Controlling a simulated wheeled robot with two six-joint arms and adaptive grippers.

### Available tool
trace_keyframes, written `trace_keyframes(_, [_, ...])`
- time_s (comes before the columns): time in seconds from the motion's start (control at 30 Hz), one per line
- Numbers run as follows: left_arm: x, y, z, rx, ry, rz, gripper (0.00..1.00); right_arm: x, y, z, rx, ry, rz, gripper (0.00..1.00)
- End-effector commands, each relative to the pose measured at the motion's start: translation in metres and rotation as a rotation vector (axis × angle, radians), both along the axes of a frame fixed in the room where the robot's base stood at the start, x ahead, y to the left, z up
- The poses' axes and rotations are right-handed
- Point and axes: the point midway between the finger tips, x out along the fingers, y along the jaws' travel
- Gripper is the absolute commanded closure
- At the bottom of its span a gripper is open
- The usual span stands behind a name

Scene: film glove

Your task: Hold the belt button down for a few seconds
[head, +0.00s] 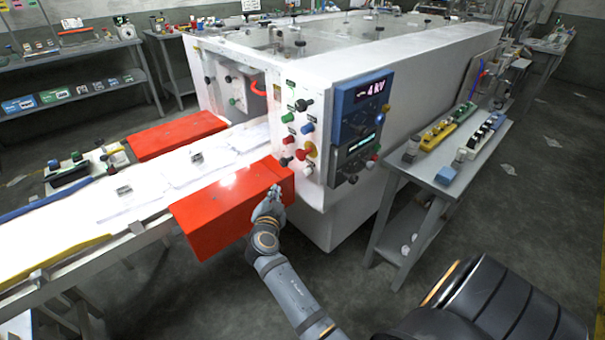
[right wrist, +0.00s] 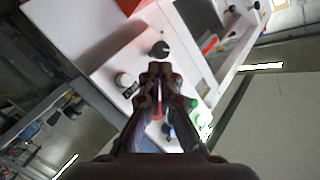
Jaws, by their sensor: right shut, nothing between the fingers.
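The white machine (head: 350,55) has a front panel with several coloured buttons and knobs. The labels are too small to read, so I cannot tell which is the belt button. My right gripper (head: 274,190) is in front of the red cover, below the panel's buttons. In the right wrist view its shut, empty fingertips (right wrist: 160,70) point toward a black knob (right wrist: 160,49), with a white button (right wrist: 124,80) to the left. Contact cannot be told. My left gripper is out of view.
A red cover (head: 225,205) flanks the white conveyor belt (head: 140,190) on the near side, close to my right arm. A blue display unit (head: 360,115) is on the machine.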

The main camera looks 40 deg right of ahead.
Motion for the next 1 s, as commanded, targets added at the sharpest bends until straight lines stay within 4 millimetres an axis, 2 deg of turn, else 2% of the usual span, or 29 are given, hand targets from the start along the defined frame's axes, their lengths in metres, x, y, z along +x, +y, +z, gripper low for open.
trace_keyframes(0.1, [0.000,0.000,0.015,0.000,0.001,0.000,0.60,0.001,-0.016,0.006,-0.007,0.002,0.000,1.00])
trace_keyframes(0.37, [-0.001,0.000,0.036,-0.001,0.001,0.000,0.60,0.004,-0.054,0.005,-0.005,0.002,0.000,1.00])
trace_keyframes(0.5, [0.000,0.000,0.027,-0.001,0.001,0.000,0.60,0.005,-0.070,0.000,-0.004,0.000,-0.001,1.00])
trace_keyframes(0.7, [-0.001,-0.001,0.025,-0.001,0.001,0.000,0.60,0.006,-0.080,0.000,-0.001,0.001,-0.001,1.00])
trace_keyframes(1.0, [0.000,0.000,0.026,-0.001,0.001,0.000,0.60,0.006,-0.081,0.001,0.000,0.001,-0.001,1.00])
